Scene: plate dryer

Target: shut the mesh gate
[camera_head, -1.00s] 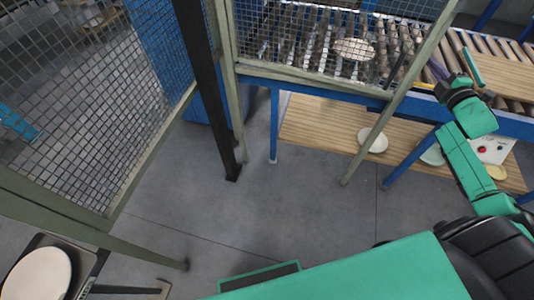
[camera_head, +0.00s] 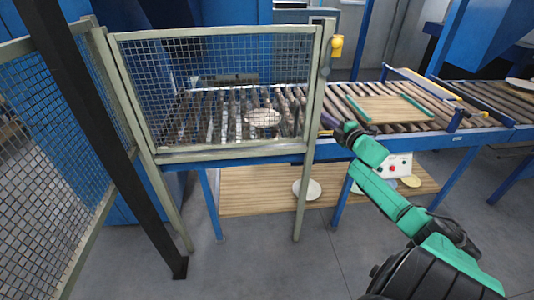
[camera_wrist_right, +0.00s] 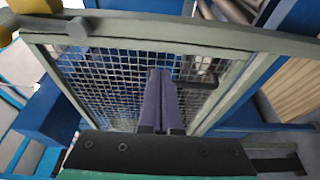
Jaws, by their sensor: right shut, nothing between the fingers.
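The mesh gate (camera_head: 205,158) is a pale green-grey framed wire panel standing upright in front of the roller conveyor. Its right-hand upright is at the conveyor's front edge; I cannot tell whether it is latched. My right gripper (camera_head: 328,121) is just right of that upright. In the right wrist view the same gripper (camera_wrist_right: 162,82) has its purple fingers together and empty, with the mesh gate (camera_wrist_right: 100,85) behind them. A dark handle (camera_wrist_right: 200,84) on the gate is close to the right of the fingers. Whether the fingers touch the gate is unclear. My left gripper is out of view.
A yellow fitting (camera_head: 336,44) sits atop the right upright. A white plate (camera_head: 263,118) lies on the rollers behind the mesh. A wooden board (camera_head: 390,109) is on the conveyor to the right. A black post (camera_head: 95,120) and another mesh panel (camera_head: 40,160) stand left. Grey floor (camera_head: 270,265) is clear.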

